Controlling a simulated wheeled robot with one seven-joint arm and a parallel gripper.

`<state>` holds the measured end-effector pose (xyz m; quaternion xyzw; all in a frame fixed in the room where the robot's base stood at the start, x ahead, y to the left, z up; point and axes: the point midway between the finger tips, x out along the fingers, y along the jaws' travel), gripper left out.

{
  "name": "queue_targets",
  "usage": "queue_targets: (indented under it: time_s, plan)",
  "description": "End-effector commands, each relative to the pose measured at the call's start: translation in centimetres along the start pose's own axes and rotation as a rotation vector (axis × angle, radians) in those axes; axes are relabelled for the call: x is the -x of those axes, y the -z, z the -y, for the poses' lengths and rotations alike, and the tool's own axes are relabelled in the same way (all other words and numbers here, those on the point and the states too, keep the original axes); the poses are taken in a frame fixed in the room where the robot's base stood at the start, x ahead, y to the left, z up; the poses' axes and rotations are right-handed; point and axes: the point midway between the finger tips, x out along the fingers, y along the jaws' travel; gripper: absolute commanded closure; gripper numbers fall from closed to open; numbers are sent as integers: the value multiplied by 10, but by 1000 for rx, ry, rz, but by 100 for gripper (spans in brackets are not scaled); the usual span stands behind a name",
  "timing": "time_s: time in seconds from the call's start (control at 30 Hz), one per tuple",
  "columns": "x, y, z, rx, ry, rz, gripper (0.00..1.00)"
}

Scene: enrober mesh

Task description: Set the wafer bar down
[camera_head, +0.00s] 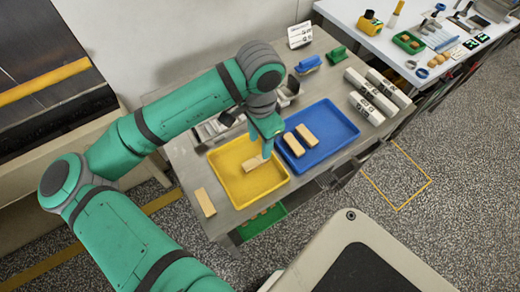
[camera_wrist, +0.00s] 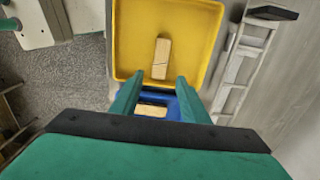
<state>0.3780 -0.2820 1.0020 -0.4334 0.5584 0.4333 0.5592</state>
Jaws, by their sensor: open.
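My gripper (camera_head: 267,152) is open and empty, pointing down near the shared edge of the yellow tray (camera_head: 232,193) and the blue tray (camera_head: 345,124). One tan wafer bar (camera_head: 253,164) lies in the yellow tray, close to my fingers. It also shows in the wrist view (camera_wrist: 161,58), beyond the fingertips. Two more wafer bars, one nearer (camera_head: 293,145) and one farther right (camera_head: 306,134), lie side by side in the blue tray. In the wrist view a bar (camera_wrist: 152,110) shows between my fingers over blue, partly hidden by my gripper.
Another tan bar (camera_head: 205,202) lies on the grey table left of the yellow tray. White labelled boxes (camera_head: 372,96) stand right of the blue tray. Blue (camera_head: 308,64) and green (camera_head: 336,55) items and a sign (camera_head: 300,35) stand at the back. A white table (camera_head: 375,38) adjoins.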

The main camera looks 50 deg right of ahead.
Motion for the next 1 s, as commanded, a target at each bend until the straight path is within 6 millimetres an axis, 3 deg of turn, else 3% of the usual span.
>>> queue_targets:
  time_s: [0.1, 0.33, 1.0]
  plan:
    - [21, 0, 0, -1, 2, -1, 59]
    - [42, 0, 0, -1, 0, 0, 59]
    - [44, 0, 0, -1, -1, 0, 59]
